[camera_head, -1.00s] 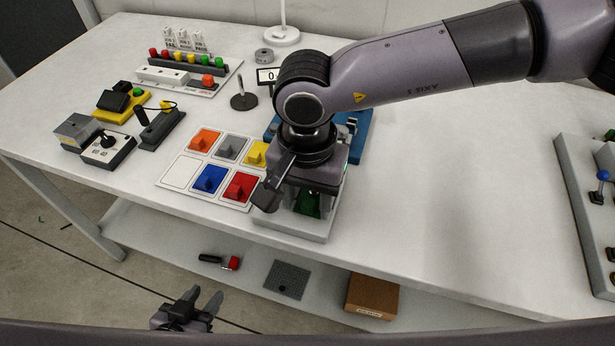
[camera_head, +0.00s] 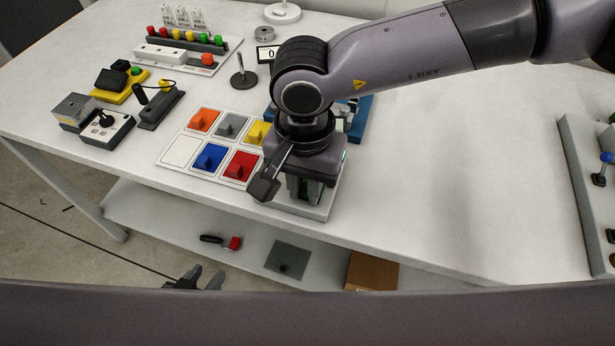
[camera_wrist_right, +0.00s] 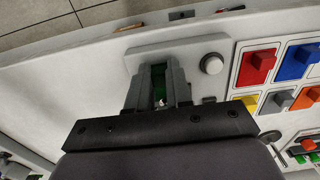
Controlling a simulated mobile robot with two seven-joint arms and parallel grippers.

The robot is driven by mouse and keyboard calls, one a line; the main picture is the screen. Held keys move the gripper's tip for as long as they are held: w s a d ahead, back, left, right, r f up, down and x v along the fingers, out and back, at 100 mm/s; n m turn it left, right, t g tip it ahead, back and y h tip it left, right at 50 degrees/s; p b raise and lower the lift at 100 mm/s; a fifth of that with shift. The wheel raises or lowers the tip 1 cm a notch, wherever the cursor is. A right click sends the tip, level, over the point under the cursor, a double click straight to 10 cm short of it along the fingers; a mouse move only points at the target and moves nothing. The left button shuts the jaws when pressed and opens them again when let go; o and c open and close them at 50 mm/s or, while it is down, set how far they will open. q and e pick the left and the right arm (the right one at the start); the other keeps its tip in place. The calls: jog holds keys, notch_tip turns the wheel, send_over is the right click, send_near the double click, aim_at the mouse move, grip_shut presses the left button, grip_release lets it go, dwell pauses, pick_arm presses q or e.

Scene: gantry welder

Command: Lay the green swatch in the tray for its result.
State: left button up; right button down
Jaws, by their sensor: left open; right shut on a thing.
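My right gripper (camera_head: 302,190) points down over a pale grey base (camera_head: 275,206) at the table's front edge. It is shut on the green swatch, mostly hidden in the head view. In the right wrist view the green swatch (camera_wrist_right: 158,78) shows as a narrow strip between the fingers, over the pale base. I cannot tell whether it touches the base. A white swatch board (camera_head: 160,162) lies to the left; its front-left cell is empty white. My left gripper (camera_head: 196,276) is open and empty, below the table front, partly hidden.
The board holds orange (camera_head: 203,121), grey, yellow, blue (camera_head: 210,157) and red (camera_head: 242,166) swatches. A round grey knob (camera_wrist_right: 212,63) sits on the pale base. A blue item (camera_head: 358,122) stands behind my gripper. Right of it the tabletop is clear up to a grey panel (camera_head: 590,200).

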jog(key=s, duration=0.2)
jog(key=s+a+b, duration=0.2)
jog(key=s, duration=0.1)
jog(key=shift+s+r, duration=0.15)
jog(key=shift+s, duration=0.2)
dwell(0.5)
jog(key=shift+r, duration=0.1)
notch_tip(320, 180, up, 6)
jog(key=p, duration=0.3)
jog(key=shift+r, duration=0.15)
dwell(0.6)
jog(key=shift+d, duration=0.1)
dwell(0.5)
